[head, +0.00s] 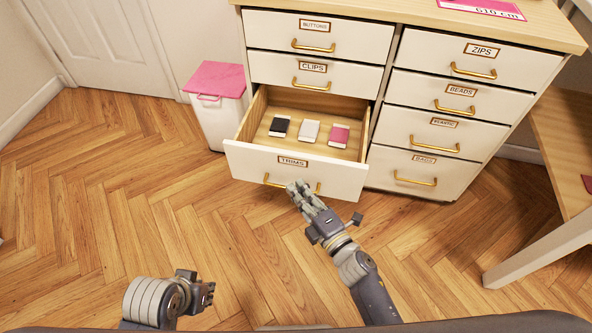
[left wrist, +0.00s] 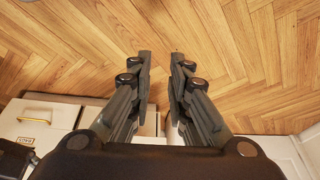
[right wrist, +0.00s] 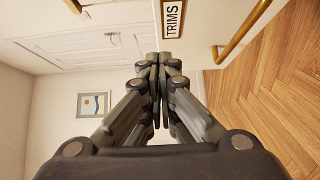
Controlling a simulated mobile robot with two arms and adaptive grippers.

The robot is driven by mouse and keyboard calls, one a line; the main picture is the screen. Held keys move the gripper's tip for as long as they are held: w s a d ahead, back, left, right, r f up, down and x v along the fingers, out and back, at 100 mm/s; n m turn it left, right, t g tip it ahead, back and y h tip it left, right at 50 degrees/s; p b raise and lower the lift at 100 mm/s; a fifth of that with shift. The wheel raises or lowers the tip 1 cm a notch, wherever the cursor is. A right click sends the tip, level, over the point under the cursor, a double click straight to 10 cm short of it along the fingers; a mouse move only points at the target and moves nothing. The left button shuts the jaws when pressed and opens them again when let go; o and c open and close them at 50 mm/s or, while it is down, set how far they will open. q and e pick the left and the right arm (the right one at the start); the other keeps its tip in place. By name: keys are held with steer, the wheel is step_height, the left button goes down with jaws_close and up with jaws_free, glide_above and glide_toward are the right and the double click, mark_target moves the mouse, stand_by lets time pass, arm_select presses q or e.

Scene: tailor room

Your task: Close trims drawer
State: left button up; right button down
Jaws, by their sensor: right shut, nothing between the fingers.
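The trims drawer (head: 240,164) is the pulled-out bottom-left drawer of a cream cabinet in the head view. It holds a black, a white and a pink item. Its front has a TRIMS label (head: 292,161) and a brass handle (head: 270,182). My right gripper (head: 297,187) is shut and empty at the drawer front, covering part of the handle. In the right wrist view its tips (right wrist: 160,58) are close to the front, near the label; contact is unclear. My left gripper (head: 208,292) is low over the floor; the left wrist view shows its fingers (left wrist: 160,58) apart and empty.
The buttons drawer (head: 350,37), clips drawer (head: 350,76) and the right column of drawers (head: 420,131) are shut. A white bin with a pink lid (head: 215,78) stands left of the cabinet. A wooden table (head: 560,150) is at right. The floor in front is clear.

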mark_target(285, 156)
arm_select(q)
steer(key=shift+b+v, duration=0.35)
steer(key=shift+v, duration=1.1)
arm_select(e)
steer(key=shift+w+a, duration=0.15)
steer(key=shift+w, duration=1.55)
steer(key=shift+w+a, duration=0.15)
steer(key=shift+w, duration=1.5)
